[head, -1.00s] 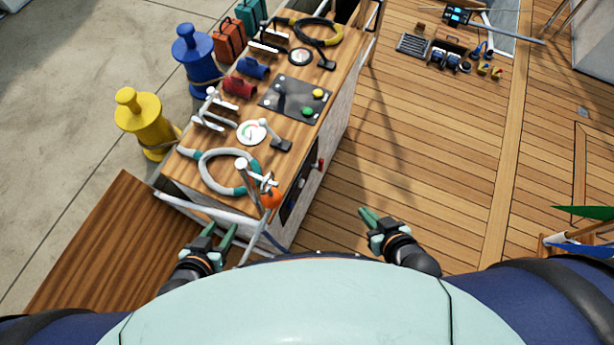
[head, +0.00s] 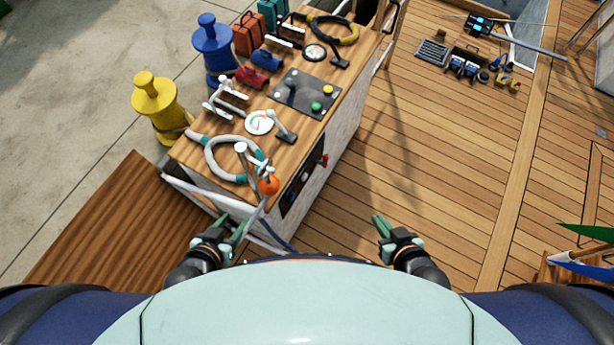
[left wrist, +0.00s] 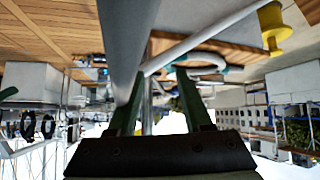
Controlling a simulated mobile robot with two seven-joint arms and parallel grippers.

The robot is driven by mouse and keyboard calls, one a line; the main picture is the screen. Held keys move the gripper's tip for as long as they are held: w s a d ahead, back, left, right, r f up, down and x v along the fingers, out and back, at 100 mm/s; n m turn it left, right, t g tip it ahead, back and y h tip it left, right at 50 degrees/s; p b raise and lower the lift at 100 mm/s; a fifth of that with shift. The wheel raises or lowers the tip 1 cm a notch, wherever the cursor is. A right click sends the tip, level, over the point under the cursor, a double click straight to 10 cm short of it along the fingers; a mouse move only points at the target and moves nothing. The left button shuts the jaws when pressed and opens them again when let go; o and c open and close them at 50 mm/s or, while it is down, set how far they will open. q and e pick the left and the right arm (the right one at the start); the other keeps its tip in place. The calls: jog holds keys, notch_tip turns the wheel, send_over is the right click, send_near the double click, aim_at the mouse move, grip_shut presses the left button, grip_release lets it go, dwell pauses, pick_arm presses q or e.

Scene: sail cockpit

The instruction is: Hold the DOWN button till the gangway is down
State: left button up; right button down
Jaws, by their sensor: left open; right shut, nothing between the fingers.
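A dark control panel (head: 305,93) lies on the wooden top of the console (head: 290,130). It carries a yellow button (head: 328,90) and a green button (head: 316,106); I cannot read which is DOWN. A brown plank surface (head: 95,225) at the left may be the gangway; I cannot tell. My left gripper (head: 233,227) is open and empty near the console's near end, short of the panel. Its green fingers also show in the left wrist view (left wrist: 160,105). My right gripper (head: 378,222) is shut and empty over the deck, right of the console.
White rails (head: 205,195) and an orange ball (head: 269,185) stand at the console's near end by my left gripper. A coiled hose (head: 212,157), gauge (head: 259,122) and lever (head: 284,128) sit before the panel. Yellow (head: 155,100) and blue bollards (head: 212,45) stand left.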

pick_arm(q)
jog(key=shift+c, duration=0.3)
grip_shut()
dwell(1.3)
